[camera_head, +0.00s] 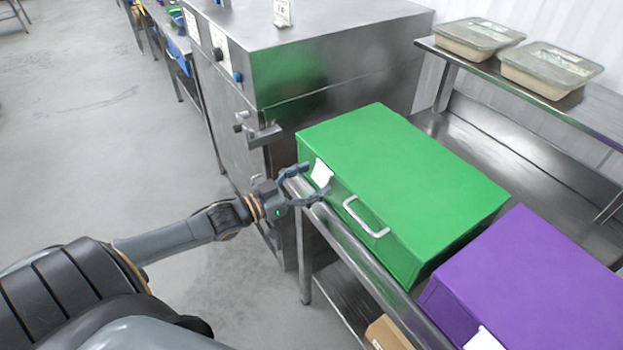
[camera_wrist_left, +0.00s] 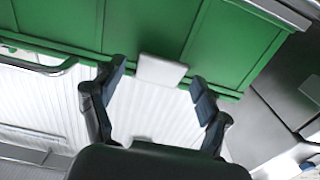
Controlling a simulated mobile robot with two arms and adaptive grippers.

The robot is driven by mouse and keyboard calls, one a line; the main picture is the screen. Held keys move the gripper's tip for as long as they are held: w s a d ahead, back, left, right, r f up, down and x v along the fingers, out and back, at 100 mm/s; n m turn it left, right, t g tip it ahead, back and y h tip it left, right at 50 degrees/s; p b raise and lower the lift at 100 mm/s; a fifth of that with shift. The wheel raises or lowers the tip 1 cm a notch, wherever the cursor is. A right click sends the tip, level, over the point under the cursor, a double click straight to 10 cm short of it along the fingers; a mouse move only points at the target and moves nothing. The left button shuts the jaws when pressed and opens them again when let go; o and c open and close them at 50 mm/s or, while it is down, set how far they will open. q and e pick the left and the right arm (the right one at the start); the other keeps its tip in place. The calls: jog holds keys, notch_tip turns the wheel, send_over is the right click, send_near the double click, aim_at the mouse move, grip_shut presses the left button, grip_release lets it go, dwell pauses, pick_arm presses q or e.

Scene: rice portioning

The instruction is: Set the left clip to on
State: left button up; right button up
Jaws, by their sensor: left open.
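The green box (camera_head: 400,170) sits closed on the steel table, with a white clip (camera_head: 321,174) at the left end of its front top edge. In the left wrist view the clip (camera_wrist_left: 162,70) is a small white plate on the edge of the green box (camera_wrist_left: 140,25). My left gripper (camera_head: 314,184) is open around the clip. Its fingers (camera_wrist_left: 158,79) stand on either side of the clip, with visible gaps. The box's handle (camera_head: 365,217) is right of the gripper in the head view. My right gripper is not in view.
A purple box (camera_head: 530,280) with its own white clip (camera_head: 484,341) is to the right. A steel cabinet (camera_head: 330,60) stands behind and left of the green box. Lidded trays (camera_head: 548,68) are on the back shelf. The floor at left is clear.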

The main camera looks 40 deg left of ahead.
pick_arm(q)
jog(key=c, duration=1.2)
jog(key=shift+o, duration=0.2)
jog(key=shift+f+b, duration=0.2)
jog(key=shift+b, duration=0.25)
jog(key=t+b, duration=0.1)
jog(key=b, duration=0.2)
jog(key=w+f+t+h+b, duration=0.1)
jog(key=t+b, duration=0.1)
jog(key=b, duration=0.1)
jog(key=shift+d+f, duration=0.1)
jog(key=shift+t+b, duration=0.3)
jog(key=shift+b, duration=0.3)
jog(key=shift+r+h, duration=0.25)
jog(key=shift+h, duration=0.15)
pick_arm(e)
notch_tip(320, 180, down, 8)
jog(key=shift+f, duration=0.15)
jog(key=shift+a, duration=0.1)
